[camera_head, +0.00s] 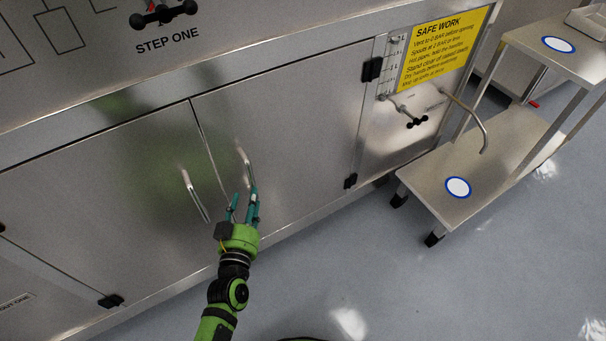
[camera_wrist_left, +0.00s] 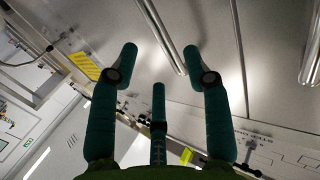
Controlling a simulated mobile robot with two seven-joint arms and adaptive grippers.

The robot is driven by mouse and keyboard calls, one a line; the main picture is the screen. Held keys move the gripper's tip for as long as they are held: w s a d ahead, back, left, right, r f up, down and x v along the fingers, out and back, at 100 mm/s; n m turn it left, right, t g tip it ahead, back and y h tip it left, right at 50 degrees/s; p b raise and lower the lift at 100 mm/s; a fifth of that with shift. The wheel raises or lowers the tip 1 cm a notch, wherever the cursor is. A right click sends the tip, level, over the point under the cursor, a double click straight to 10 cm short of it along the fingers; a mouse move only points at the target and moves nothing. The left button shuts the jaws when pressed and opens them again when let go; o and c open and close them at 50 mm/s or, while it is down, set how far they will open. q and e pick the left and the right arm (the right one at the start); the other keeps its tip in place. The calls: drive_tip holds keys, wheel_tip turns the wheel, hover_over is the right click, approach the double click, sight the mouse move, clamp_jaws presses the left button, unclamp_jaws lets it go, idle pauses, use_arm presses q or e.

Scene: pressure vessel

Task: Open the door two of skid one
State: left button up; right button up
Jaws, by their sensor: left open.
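Two brushed-metal doors fill the skid front in the head view: a left door (camera_head: 100,200) and a right door (camera_head: 290,110), with a dark seam between them. Both look shut. No door number is readable. The left door's bar handle (camera_head: 195,196) and the right door's bar handle (camera_head: 246,170) stand either side of the seam. My left gripper (camera_head: 245,200) is open, with its fingertips by the lower end of the right handle. In the left wrist view, that right handle (camera_wrist_left: 163,38) lies beyond the spread fingers, between the two outer tips; contact cannot be told. The left handle (camera_wrist_left: 312,55) is at the edge.
Black hinges (camera_head: 350,181) sit on the right door's outer edge. A yellow SAFE WORK sign (camera_head: 445,48), a small valve (camera_head: 416,122) and a curved pipe (camera_head: 470,112) are to the right. A metal cart (camera_head: 500,165) stands on the floor there. The grey floor (camera_head: 400,280) in front is clear.

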sight(252, 176)
use_arm(q)
drive_tip(key=shift+t, duration=0.3)
drive_tip(key=w, duration=0.2)
drive_tip(key=w+r, duration=0.1)
drive_tip(key=w, duration=0.3)
drive_tip(key=shift+w+r, duration=0.1)
drive_tip(key=shift+r, duration=0.15)
drive_tip(key=shift+w, duration=0.7)
use_arm(e)
drive_tip(key=shift+w+d+f+t, duration=0.1)
drive_tip(key=shift+w+t, duration=0.05)
drive_tip(key=shift+w, duration=0.35)
drive_tip(key=shift+w+d+f+t, duration=0.1)
drive_tip(key=shift+w+t, duration=0.05)
drive_tip(key=shift+w, duration=0.35)
use_arm(q)
clamp_jaws()
